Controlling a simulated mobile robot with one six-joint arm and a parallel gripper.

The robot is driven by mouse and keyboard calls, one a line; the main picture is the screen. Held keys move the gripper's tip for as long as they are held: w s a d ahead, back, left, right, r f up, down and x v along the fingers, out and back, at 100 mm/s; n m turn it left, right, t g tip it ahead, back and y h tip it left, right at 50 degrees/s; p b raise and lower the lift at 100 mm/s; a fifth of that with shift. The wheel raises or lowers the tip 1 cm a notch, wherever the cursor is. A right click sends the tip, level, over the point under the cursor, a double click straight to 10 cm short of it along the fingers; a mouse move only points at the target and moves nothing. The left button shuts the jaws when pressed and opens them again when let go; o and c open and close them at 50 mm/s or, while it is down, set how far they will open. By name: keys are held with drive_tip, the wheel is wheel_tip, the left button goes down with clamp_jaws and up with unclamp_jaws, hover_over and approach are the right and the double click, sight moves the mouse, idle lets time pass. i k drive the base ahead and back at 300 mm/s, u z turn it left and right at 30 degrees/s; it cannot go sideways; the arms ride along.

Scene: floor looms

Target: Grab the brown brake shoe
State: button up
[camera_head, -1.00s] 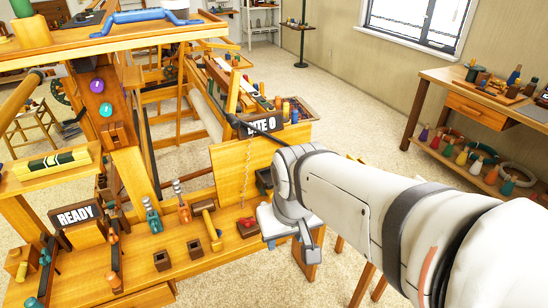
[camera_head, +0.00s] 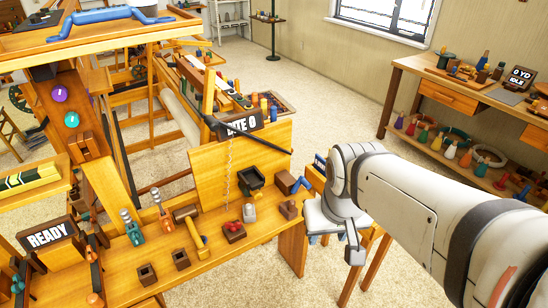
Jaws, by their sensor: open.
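A small brown rounded piece (camera_head: 288,209) lies near the right end of the wooden loom bench (camera_head: 215,262); it may be the brown brake shoe, but it is too small to tell for sure. A brown block (camera_head: 281,184) stands just behind it. My gripper (camera_head: 335,247) hangs to the right of the bench end, apart from these pieces. It is open, with nothing seen between its fingers, and is partly hidden by my wrist.
Near the brown piece are a grey weight (camera_head: 249,212), a brown tray with red items (camera_head: 233,232), a dark hopper-like box (camera_head: 252,180) and a mallet (camera_head: 190,228). An upright wooden panel (camera_head: 215,175) stands behind.

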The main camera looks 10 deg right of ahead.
sight(289, 209)
drive_tip(key=z, duration=1.6)
drive_tip(key=k, duration=1.2)
drive_tip(key=u, duration=0.65)
drive_tip(key=i, duration=1)
drive_tip(key=u, duration=0.05)
